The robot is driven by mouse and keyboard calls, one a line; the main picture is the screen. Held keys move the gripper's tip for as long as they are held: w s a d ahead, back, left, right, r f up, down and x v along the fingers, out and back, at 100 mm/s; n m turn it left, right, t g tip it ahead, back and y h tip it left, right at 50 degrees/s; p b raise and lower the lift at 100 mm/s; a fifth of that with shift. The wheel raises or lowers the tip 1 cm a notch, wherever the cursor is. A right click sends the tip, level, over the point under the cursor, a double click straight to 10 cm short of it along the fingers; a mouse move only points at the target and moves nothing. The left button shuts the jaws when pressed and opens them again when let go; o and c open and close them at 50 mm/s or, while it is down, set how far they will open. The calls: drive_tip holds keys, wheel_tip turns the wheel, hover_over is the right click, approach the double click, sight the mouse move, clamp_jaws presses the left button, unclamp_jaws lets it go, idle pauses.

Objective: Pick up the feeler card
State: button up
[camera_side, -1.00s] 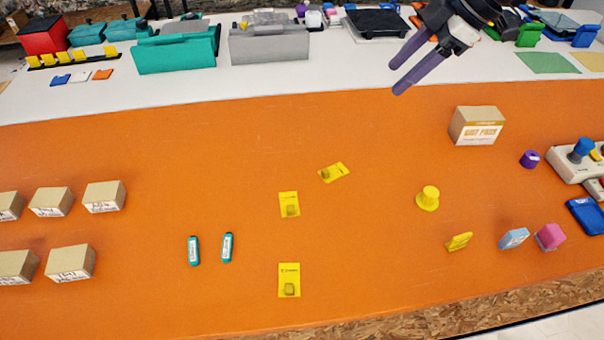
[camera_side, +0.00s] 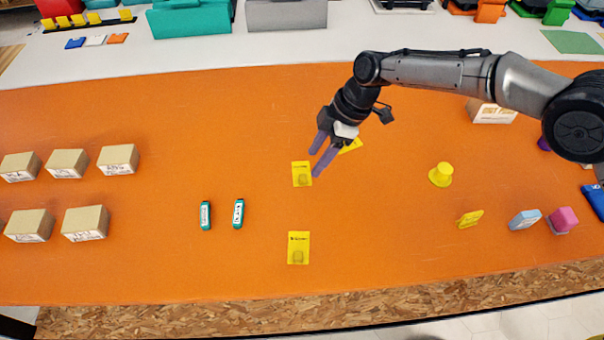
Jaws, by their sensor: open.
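Several flat yellow cards lie on the orange surface, and I cannot read which is the feeler card. One yellow card (camera_side: 302,175) lies near the middle, close to my fingertips in the picture. A second yellow card (camera_side: 299,248) lies nearer the front edge. A third, tilted yellow card (camera_side: 352,146) is partly hidden behind my gripper. My gripper (camera_side: 316,164) is open and empty, its two purple fingers pointing down and left. The fingertips appear just above and beside the middle card; the exact height is hard to tell.
Two teal-and-white pieces (camera_side: 222,214) lie left of the cards. Several cardboard boxes (camera_side: 85,223) stand at far left. A yellow knob (camera_side: 440,174), a small yellow piece (camera_side: 470,219), a light-blue block (camera_side: 525,220) and a pink block (camera_side: 563,221) are at right.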

sight(303, 177)
drive_tip(key=shift+x, duration=3.15)
drive_tip(key=shift+a, duration=0.1)
clamp_jaws()
